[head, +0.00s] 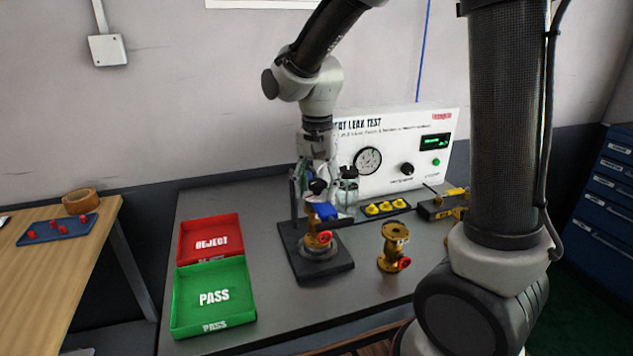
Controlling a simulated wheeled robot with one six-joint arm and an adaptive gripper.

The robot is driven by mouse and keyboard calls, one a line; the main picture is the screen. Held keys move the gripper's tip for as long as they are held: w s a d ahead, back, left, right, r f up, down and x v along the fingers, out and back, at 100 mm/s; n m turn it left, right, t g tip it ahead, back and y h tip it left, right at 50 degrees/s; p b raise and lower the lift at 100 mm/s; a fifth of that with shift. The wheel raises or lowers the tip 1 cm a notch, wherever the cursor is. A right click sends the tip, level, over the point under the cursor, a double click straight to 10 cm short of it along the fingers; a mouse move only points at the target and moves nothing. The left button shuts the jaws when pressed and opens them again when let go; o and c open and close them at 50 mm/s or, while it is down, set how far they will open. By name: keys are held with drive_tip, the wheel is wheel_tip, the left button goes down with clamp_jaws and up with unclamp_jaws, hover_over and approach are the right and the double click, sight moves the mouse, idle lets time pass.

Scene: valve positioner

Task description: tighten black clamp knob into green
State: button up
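A test fixture with a black base plate (335,268) and dark upright posts stands on the grey bench. A brass valve with a red port (325,237) sits upright on it, with a blue block (326,211) just above. A small black knob (318,187) shows above the blue block; I take it for the clamp knob. My gripper (322,182) points down at the top of the fixture, right at this knob. Whether its fingers touch or grip the knob is too small to tell. I cannot make out a green band or mark on the clamp.
A leak test panel (385,150) with gauge, black dial and green lamp stands behind. A second brass valve (393,248) stands to the right. Red REJECT (210,238) and green PASS (213,297) trays lie left. Yellow parts (386,208) sit behind the second valve.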

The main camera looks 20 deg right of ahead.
drive_tip(key=n, duration=0.9)
drive_tip(key=shift+r+n, duration=0.1)
drive_tip(key=shift+n, duration=0.3)
drive_tip(key=n, duration=0.4)
drive_tip(key=shift+c, duration=0.4)
